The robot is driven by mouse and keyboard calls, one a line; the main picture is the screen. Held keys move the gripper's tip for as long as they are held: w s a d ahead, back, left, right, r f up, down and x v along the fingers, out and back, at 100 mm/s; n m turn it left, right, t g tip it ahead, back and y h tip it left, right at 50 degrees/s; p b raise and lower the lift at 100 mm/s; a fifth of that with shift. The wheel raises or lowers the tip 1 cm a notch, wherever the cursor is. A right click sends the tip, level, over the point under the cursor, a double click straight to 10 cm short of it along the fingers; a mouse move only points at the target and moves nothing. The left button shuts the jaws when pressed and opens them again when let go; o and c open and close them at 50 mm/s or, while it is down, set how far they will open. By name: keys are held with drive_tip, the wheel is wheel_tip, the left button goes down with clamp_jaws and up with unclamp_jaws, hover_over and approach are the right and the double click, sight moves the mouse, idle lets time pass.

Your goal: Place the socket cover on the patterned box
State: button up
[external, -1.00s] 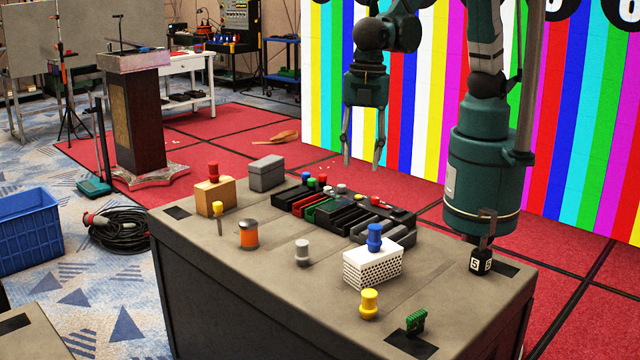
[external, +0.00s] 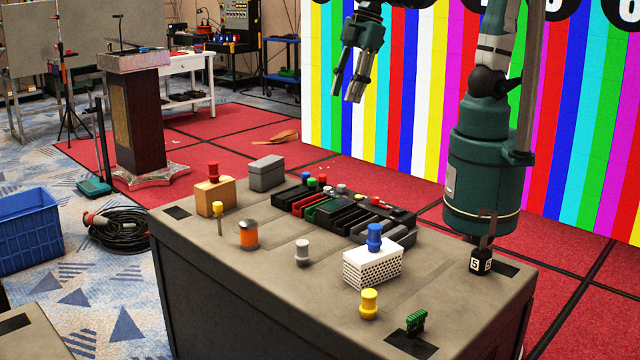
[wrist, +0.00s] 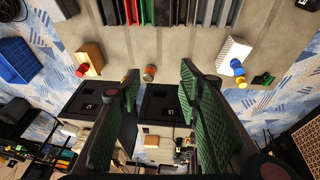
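The patterned box (external: 371,271), white with black dots, stands on the grey bench, right of middle. A blue knobbed piece (external: 375,236) stands on its top; it also shows in the wrist view (wrist: 236,66). Similar pieces are a yellow one (external: 369,304) in front of the box, a grey one (external: 302,251) to its left, and a red one (external: 213,171) on a tan box. I cannot tell which piece is the socket cover. My gripper (external: 354,98) is high above and behind the bench, tilted, with nothing between its fingers. The fingers are apart in the wrist view (wrist: 160,85).
A black slotted tray (external: 345,213) with small parts lies along the bench's back. An orange can (external: 248,234), a yellow-handled tool (external: 218,212), a grey box (external: 266,173) and a green connector (external: 416,321) also stand on the bench. A blue crate (external: 28,232) is on the floor.

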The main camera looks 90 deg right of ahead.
drive_tip(key=s+d+r+m+t, duration=0.1)
drive_tip(key=s+d+m, duration=0.2)
drive_tip(key=d, duration=0.4)
drive_tip(key=s+d+r+m+t+h, duration=0.1)
drive_tip(key=s+d+m, duration=0.2)
drive_tip(key=d, duration=0.5)
drive_tip(key=s+d+r+m+t, duration=0.1)
drive_tip(key=s+d+m+t, duration=0.1)
drive_tip(key=d, duration=0.5)
drive_tip(key=shift+s+d+r+m, duration=0.3)
drive_tip(key=shift+s+m, duration=0.1)
drive_tip(key=shift+s, duration=0.35)
